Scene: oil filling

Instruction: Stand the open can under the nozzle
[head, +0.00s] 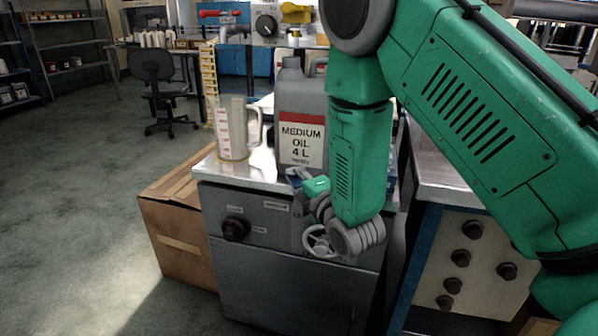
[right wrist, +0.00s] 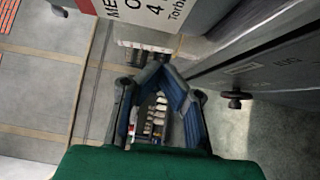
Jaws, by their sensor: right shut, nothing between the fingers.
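A grey can (head: 300,98) labelled "MEDIUM OIL 4 L" stands upright on the metal top of a grey cabinet (head: 262,178). Its lower right side is hidden behind my right arm, and I cannot tell whether its mouth is open. Its label also shows at the top of the right wrist view (right wrist: 150,14). My right gripper (head: 295,173) is low in front of the can, at the cabinet's front edge. In the right wrist view its blue fingers (right wrist: 160,62) meet at the tips with nothing between them. I cannot make out the nozzle clearly. My left gripper is out of view.
A clear measuring jug (head: 232,132) stands left of the can. A red-handled fitting (head: 222,14) and a dial (head: 265,26) are behind.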

